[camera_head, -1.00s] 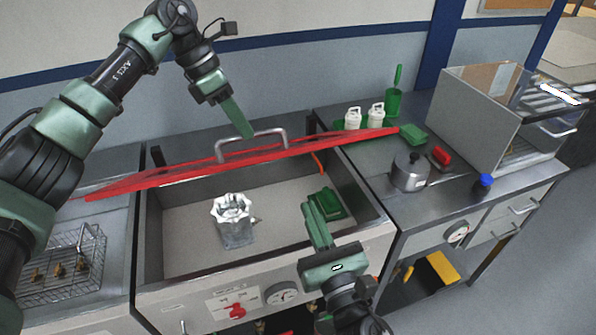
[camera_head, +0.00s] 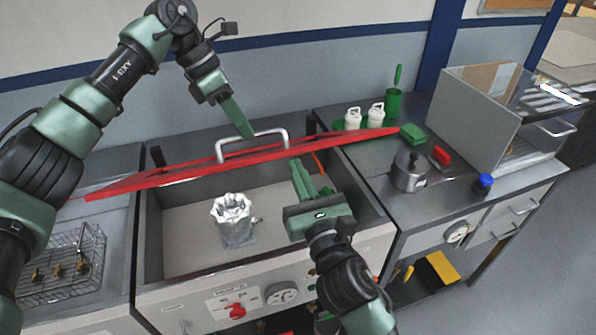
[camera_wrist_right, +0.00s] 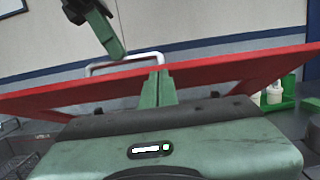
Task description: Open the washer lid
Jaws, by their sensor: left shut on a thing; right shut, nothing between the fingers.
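The washer lid (camera_head: 180,174) is a red-edged panel raised above the washer tub (camera_head: 190,222), tilted up, with a grey bar handle (camera_head: 270,134) on it. My left gripper (camera_head: 247,133) is shut on the lid handle at its top left part. My right gripper (camera_head: 297,165) is shut and empty, over the right part of the tub with its fingertips just below the lid's red edge; I cannot tell whether they touch it. In the right wrist view the lid (camera_wrist_right: 220,72) spans the picture behind the shut fingers (camera_wrist_right: 156,80), and the handle (camera_wrist_right: 125,58) shows above.
A silver machined housing (camera_head: 233,220) stands in the tub. A green object in the tub is mostly hidden by my right gripper. A wire basket (camera_head: 60,265) stands left.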

